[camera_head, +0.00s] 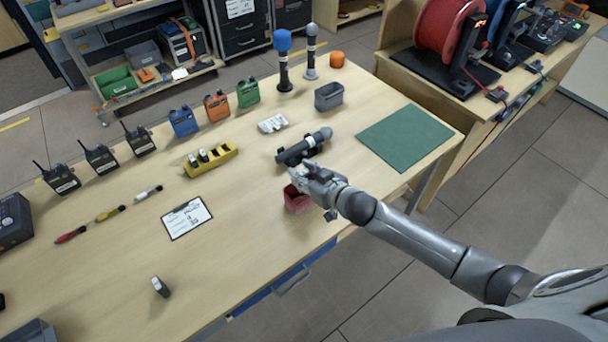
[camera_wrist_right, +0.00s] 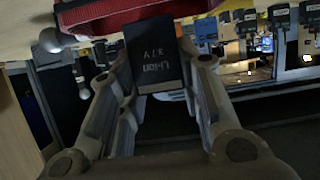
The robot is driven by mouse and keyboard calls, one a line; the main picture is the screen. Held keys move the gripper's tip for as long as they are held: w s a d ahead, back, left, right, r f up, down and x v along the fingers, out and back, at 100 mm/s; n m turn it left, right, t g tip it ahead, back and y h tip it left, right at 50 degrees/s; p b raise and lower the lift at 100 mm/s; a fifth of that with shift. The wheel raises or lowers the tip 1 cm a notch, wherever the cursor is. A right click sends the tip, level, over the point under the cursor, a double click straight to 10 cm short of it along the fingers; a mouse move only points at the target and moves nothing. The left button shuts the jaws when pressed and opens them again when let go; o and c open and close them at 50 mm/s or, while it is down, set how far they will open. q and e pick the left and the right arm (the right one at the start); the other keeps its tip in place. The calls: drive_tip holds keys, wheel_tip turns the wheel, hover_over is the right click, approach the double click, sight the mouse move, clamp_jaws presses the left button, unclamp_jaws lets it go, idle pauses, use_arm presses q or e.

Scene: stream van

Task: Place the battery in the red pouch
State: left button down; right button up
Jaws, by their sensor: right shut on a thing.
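The red pouch (camera_head: 294,203) stands near the front edge of the table, partly covered by my right gripper (camera_head: 304,180). Its red side (camera_wrist_right: 140,12) also spans the top of the right wrist view. In the head view I cannot make out the held battery. I cannot tell whether it touches the pouch. My left gripper is not in view.
Another small battery (camera_head: 160,287) stands alone at the front left. A yellow tray (camera_head: 211,163) holds several batteries. A black microphone-like thing (camera_head: 304,147) lies just behind the pouch. A grey bin (camera_head: 328,97) and green mat (camera_head: 406,137) are farther right. The table's front middle is clear.

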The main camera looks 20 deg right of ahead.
drive_tip(key=shift+f, duration=0.55)
drive_tip(key=shift+f+b, duration=0.35)
drive_tip(key=shift+f, duration=0.35)
drive_tip(key=o, duration=1)
drive_tip(key=shift+r, duration=0.1)
